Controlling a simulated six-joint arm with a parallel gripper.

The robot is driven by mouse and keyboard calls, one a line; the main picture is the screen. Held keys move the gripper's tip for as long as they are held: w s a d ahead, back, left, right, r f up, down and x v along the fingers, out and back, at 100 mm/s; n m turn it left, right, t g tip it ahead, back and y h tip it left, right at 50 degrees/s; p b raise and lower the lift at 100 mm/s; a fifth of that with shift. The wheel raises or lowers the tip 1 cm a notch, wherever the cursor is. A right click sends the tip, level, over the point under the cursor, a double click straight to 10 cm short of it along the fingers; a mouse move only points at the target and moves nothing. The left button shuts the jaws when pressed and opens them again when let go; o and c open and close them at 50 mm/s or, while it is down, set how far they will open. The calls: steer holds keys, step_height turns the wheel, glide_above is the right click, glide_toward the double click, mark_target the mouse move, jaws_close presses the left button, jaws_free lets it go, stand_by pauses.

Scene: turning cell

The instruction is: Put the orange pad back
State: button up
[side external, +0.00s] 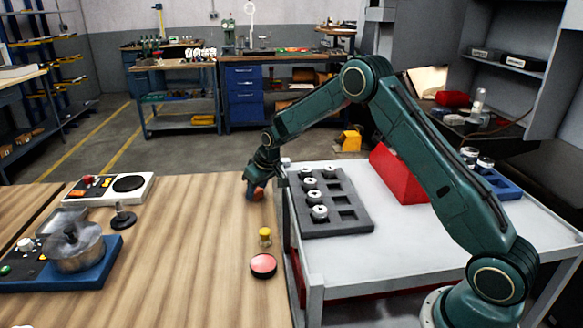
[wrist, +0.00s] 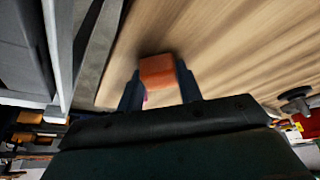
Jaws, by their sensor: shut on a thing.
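The orange pad (wrist: 157,72) is a small block between the two fingers of my gripper (wrist: 160,90) in the wrist view. In the side view my gripper (side external: 256,190) points down low over the wooden table, near its right edge. The orange pad (side external: 257,196) shows there between the fingers, partly hidden by them. My gripper is shut on it. I cannot tell whether the pad touches the wood.
A small yellow-topped piece (side external: 265,237) and a round red pad (side external: 263,265) lie nearer on the wooden table (side external: 190,260). A grey tray (side external: 345,222) with several round parts sits on the white cart to the right, beside a red block (side external: 398,172). The table's middle is clear.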

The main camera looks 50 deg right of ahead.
steer(key=shift+f, duration=0.1)
steer(key=o, duration=1)
steer(key=shift+c, duration=0.2)
steer(key=v, duration=1.2)
steer(key=shift+s, duration=0.1)
